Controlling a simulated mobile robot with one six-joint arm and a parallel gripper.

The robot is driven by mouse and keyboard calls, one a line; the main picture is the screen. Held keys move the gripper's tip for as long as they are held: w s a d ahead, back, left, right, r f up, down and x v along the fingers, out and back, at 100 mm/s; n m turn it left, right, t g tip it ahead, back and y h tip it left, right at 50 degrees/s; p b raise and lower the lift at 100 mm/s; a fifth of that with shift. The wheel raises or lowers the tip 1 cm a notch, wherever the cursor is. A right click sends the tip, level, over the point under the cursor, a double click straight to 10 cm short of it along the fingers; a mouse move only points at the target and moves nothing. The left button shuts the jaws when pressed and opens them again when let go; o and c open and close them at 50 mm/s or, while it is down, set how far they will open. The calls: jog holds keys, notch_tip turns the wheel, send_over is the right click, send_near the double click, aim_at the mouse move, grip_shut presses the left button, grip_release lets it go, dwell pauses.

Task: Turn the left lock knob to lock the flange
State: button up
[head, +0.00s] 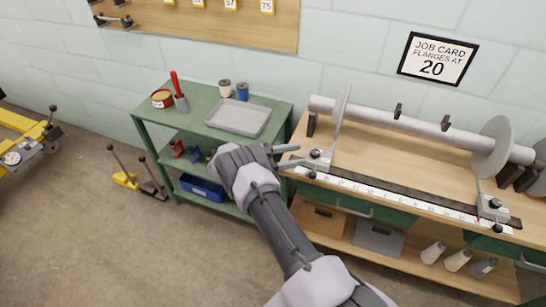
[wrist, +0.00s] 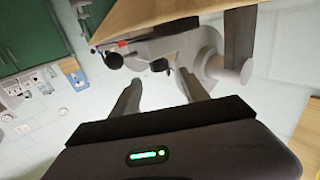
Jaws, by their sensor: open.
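The left flange (head: 341,112) is a grey disc on the horizontal beam (head: 385,118), seen nearly edge-on. Its carriage sits at the left end of the white scale (head: 390,193). A black left lock knob (head: 315,154) is on top of the carriage, and another black knob (head: 312,174) is at its front edge. My gripper (head: 297,155) is open and empty just left of the carriage, with its fingers pointing at it. In the wrist view, two black knobs (wrist: 113,61) (wrist: 159,65) show beyond my open fingers (wrist: 160,90). I cannot tell whether a finger touches the carriage.
The right flange (head: 493,147) and its carriage (head: 491,206) stand at the right of the wooden bench. A job card (head: 438,58) on the wall reads 20. A green cart with a grey tray (head: 238,117) stands left of the bench. Thread cones (head: 457,260) sit on the lower shelf.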

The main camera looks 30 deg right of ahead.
jog(key=b+v, duration=0.1)
jog(key=v, duration=0.9)
jog(key=shift+a, duration=0.2)
